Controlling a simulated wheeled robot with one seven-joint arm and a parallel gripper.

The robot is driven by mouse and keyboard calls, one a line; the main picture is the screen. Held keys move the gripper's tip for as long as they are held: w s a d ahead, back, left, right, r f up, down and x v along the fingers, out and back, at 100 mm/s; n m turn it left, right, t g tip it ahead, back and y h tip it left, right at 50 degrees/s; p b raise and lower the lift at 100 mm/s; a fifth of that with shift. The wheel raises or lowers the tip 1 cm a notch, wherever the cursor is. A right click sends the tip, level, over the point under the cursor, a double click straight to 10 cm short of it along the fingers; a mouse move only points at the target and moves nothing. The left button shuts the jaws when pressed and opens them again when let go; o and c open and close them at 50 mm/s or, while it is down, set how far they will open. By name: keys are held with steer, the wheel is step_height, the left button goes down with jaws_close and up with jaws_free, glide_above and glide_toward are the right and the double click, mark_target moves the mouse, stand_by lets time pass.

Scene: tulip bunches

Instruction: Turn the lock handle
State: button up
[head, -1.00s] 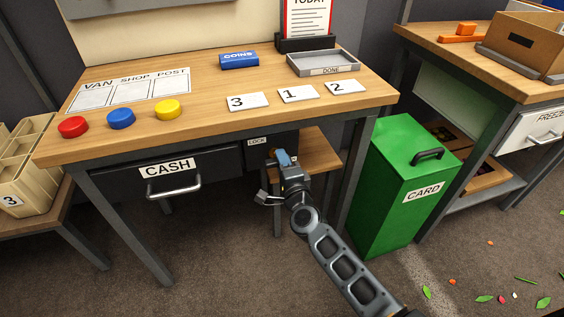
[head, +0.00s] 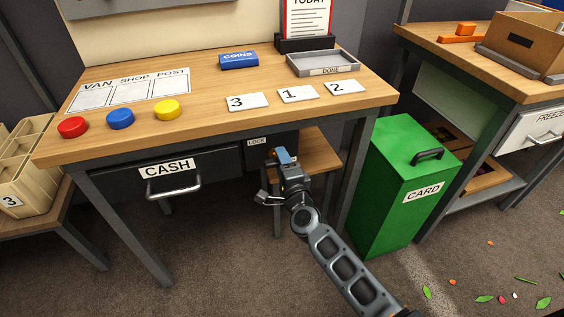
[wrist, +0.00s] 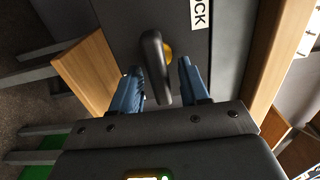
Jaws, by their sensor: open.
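The lock handle (wrist: 155,66) is a dark bar on a round yellow-brass base, on a dark panel (wrist: 225,55). In the wrist view the bar's lower end lies between the two blue fingers of my gripper (wrist: 160,88). The fingers are apart, with a gap to the bar on each side, the left one nearer to it. In the head view my gripper (head: 283,157) is in front of the panel under the LOCK label (head: 257,142). It hides most of the handle there.
The CASH drawer (head: 160,180) with its metal pull is left of the lock panel. The wooden tabletop (head: 215,110) overhangs above. A small wooden shelf (head: 315,155) and a green CARD bin (head: 405,185) stand to the right.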

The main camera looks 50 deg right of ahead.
steer(key=v, duration=0.7)
steer(key=shift+s+a, duration=0.25)
steer(key=shift+s, duration=0.1)
steer(key=s+a+r+n+y+p, duration=0.2)
steer(key=s+a+r+n, duration=0.4)
steer(key=s, duration=0.4)
steer(key=s+a+r+n+y+p, duration=0.3)
steer(key=s+a+r+n+y, duration=0.1)
steer(key=s+a+r+n, duration=0.3)
steer(key=s+a+r+n+y+p, duration=0.3)
steer(key=s+a+r+n, duration=0.3)
steer(key=s+r+n, duration=0.3)
steer(key=s+n+y, duration=0.1)
steer(key=s+n, duration=0.2)
steer(key=s, duration=0.1)
steer(key=shift+s+a+r, duration=0.2)
steer(key=shift+a+r, duration=0.05)
steer(key=shift+r, duration=0.05)
stand_by(0.6)
